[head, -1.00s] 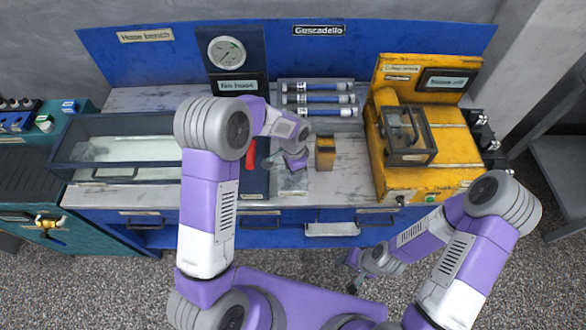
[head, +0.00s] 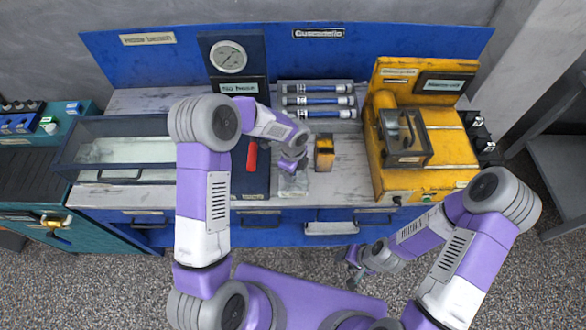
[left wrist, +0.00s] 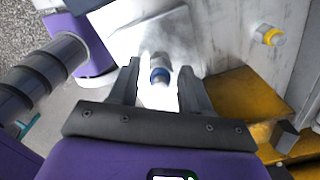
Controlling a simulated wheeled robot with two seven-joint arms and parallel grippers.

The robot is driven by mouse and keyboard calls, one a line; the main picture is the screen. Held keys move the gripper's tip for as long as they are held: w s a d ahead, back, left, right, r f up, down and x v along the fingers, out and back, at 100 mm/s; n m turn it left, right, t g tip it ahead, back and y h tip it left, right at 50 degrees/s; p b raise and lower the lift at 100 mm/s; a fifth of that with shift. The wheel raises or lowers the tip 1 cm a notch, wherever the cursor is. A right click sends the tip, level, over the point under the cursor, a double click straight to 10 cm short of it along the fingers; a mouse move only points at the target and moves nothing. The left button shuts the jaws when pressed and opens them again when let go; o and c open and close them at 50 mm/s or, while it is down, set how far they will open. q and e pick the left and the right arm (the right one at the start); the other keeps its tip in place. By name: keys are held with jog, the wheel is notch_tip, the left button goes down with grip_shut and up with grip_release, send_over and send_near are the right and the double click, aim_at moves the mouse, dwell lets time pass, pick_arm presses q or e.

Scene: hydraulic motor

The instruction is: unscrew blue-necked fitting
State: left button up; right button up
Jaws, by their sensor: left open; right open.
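In the left wrist view the blue-necked fitting (left wrist: 160,76) shows a blue ring and a pale metal body. It lies between the two fingers of my left gripper (left wrist: 159,70), which is open with a gap visible at the sides; I cannot tell whether either finger touches it. In the head view my left gripper (head: 291,166) is over a small pale metal block (head: 293,186) at the bench's front and hides the fitting. My right gripper (head: 355,271) is open and empty, low in front of the bench.
A yellow-and-black box (head: 324,153) stands close right of my left gripper. A red-handled tool (head: 252,155) lies left of it. A yellow machine (head: 450,150) fills the bench's right. A yellow-collared fitting (left wrist: 269,36) shows in the left wrist view.

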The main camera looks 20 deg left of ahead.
pick_arm(q)
jog(key=m+p, duration=0.1)
jog(key=m, duration=0.2)
jog(key=shift+r, duration=0.15)
jog(key=m+p, duration=0.1)
jog(key=m, duration=0.1)
jog(key=shift+m, duration=0.3)
grip_shut()
jog(key=shift+f+n+b, duration=0.25)
jog(key=shift+n+b, duration=0.4)
jog(key=shift+n, duration=0.25)
jog(key=n+b, duration=0.1)
jog(key=n, duration=0.1)
jog(key=shift+n, duration=0.3)
jog(key=shift+r+n, duration=0.15)
jog(key=shift+n, duration=0.55)
jog(key=shift+b, duration=0.3)
